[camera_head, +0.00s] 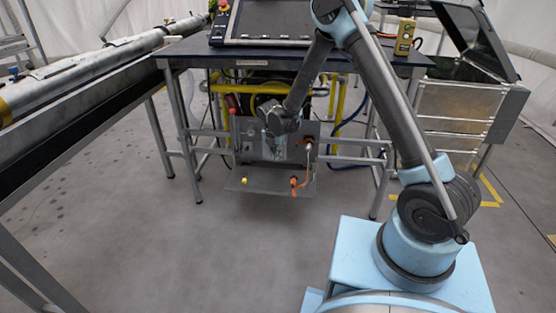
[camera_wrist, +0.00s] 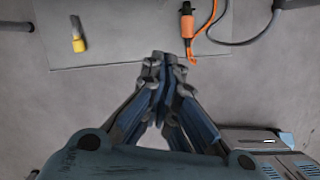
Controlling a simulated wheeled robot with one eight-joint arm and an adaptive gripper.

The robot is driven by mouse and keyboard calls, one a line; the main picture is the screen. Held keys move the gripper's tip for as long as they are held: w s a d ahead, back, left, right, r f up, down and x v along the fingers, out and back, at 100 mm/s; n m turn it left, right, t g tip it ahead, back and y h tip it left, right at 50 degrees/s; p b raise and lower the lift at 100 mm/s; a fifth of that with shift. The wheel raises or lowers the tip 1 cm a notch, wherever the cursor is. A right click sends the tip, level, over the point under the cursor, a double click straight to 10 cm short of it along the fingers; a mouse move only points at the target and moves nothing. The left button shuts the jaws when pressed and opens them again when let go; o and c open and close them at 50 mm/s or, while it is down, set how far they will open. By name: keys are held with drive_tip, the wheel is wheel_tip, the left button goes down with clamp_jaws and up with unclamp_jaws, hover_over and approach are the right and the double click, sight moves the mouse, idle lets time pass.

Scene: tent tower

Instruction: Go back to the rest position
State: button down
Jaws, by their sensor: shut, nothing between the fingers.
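My gripper (camera_wrist: 164,60) is shut and empty in the wrist view, its fingertips together over the front edge of a grey plate (camera_wrist: 120,30). In the head view my gripper (camera_head: 271,148) is small and hangs in front of the metal panel (camera_head: 242,150) below the dark table. My arm rises from its light blue base at the right and bends down to the panel. A yellow-tipped plug (camera_wrist: 78,36) lies on the plate at the left. An orange connector (camera_wrist: 187,23) with an orange cable lies to the right of the fingertips.
The dark table (camera_head: 190,48) stands over the panel and carries a console (camera_head: 270,20) and a yellow handheld box (camera_head: 404,37). A long pipe (camera_head: 80,65) on a stand runs along the left. An open grey case (camera_head: 460,105) stands at the right. The floor in front is clear.

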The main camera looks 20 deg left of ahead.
drive_tip(key=w+d+r+m, duration=0.1)
drive_tip(key=d+r+m, duration=0.6)
drive_tip(key=d+r, duration=0.9)
drive_tip(key=s+d+r+m, duration=0.2)
drive_tip(key=d+r+m, duration=0.25)
drive_tip(key=d, duration=0.35)
drive_tip(key=s+d+r+m, duration=0.2)
drive_tip(key=d+r+m, duration=0.25)
drive_tip(key=d, duration=0.25)
drive_tip(key=s+d+r+m, duration=0.3)
drive_tip(key=s+d+m, duration=0.5)
drive_tip(key=s+d, duration=0.55)
drive_tip(key=s+d+f+m, duration=0.5)
drive_tip(key=s+d+m, duration=0.3)
drive_tip(key=s+m, duration=0.2)
drive_tip(key=shift+s+f+g, duration=0.3)
drive_tip(key=shift+s+f, duration=0.05)
drive_tip(key=shift+s, duration=0.05)
